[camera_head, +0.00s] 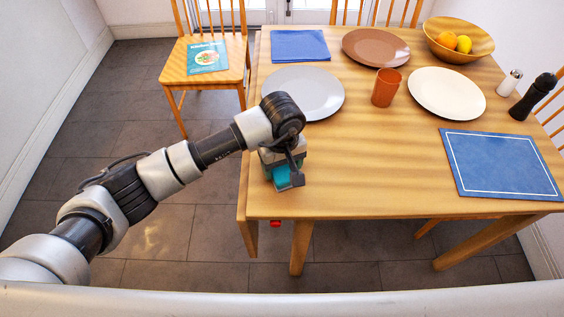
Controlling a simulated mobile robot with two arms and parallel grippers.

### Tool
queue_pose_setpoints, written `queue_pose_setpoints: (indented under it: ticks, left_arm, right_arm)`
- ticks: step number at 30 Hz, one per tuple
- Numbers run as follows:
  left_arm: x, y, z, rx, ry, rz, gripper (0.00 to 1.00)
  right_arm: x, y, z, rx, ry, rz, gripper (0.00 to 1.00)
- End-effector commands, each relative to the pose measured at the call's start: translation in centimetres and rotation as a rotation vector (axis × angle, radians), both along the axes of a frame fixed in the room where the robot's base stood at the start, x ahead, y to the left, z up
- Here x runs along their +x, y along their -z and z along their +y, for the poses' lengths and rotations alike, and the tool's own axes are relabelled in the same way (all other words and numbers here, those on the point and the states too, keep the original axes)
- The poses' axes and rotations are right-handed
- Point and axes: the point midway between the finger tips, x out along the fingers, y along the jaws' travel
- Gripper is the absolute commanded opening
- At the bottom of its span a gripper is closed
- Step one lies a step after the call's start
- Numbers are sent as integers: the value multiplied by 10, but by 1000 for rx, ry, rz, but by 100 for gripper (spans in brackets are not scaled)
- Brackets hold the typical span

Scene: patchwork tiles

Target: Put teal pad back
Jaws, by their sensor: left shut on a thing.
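My left arm reaches in from the left, and its gripper (286,182) points down over the near left corner of the table. A small patch of teal, which looks like the teal pad (281,173), shows at the gripper's fingers. The gripper is shut on it. Most of the pad is hidden by the gripper and wrist, and I cannot tell whether it touches the tabletop. My right gripper is not in view.
On the wooden table (350,190) are a grey plate (305,92), an orange cup (387,88), a white plate (447,92), a brown plate (376,48), a fruit bowl (478,51) and a blue placemat (500,165). The near middle is clear. A chair (175,70) holds a booklet (207,57).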

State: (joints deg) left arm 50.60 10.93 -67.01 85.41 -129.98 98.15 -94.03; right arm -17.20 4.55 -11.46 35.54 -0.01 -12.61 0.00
Motion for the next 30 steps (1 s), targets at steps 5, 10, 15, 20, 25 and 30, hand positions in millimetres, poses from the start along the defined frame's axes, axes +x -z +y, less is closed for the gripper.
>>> queue_pose_setpoints:
  ticks: [5,10,15,20,25,30]
  left_arm:
    - [0,0,0,-1,0,-1,43]
    - [0,4,0,0,1,-2,43]
    - [0,3,0,-1,0,-1,89]
    - [0,3,0,-1,0,-1,91]
    - [0,0,-1,-1,0,0,91]
    - [1,-18,-1,-2,1,-5,91]
  right_arm:
    - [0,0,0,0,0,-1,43]
    - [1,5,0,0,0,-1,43]
    - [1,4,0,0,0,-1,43]
    - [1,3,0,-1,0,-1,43]
    - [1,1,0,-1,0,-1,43]
    - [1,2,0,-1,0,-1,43]
